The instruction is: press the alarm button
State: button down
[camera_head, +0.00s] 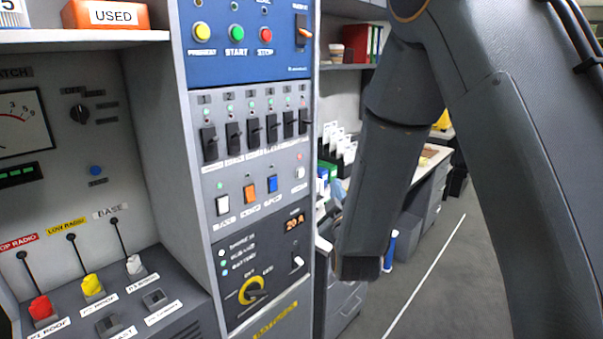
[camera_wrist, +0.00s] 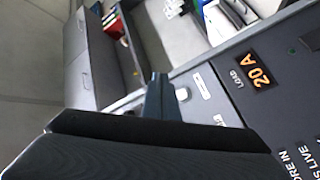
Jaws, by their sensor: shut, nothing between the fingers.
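No label reading "alarm" is legible, so I cannot tell which control is the alarm button. On the blue panel are a yellow button (camera_head: 202,32), a green button (camera_head: 237,33) and a red button (camera_head: 265,35). A small blue button (camera_head: 96,170) sits on the grey wall at left, its label too small to read. My gripper (camera_wrist: 160,82) is shut and empty in the wrist view, near the panel's edge beside the amber 20 A display (camera_wrist: 262,76). In the head view my arm hides most of it, right of the switch panel.
The amber display also shows in the head view (camera_head: 294,222). Black breaker levers (camera_head: 254,132), white, orange and blue rockers (camera_head: 250,194) and a yellow rotary knob (camera_head: 252,291) cover the panel. Floor is open at right.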

aim_at(301, 173)
jog(key=shift+a, duration=0.1)
jog(key=w+a+b, duration=0.1)
jog(key=w+a, duration=0.4)
jog(key=a, duration=0.1)
jog(key=shift+w+a, duration=0.2)
jog(key=shift+a, duration=0.2)
jog(key=shift+a, duration=0.1)
dwell(2.0)
jog(key=shift+w+a, duration=0.25)
jog(key=shift+w, duration=0.05)
jog(key=shift+w+a, duration=0.2)
jog(key=shift+a, duration=0.1)
dwell(0.8)
jog(key=shift+d, duration=0.1)
jog(key=shift+s+d, duration=0.5)
jog(key=shift+d, duration=0.05)
jog(key=shift+d, duration=0.1)
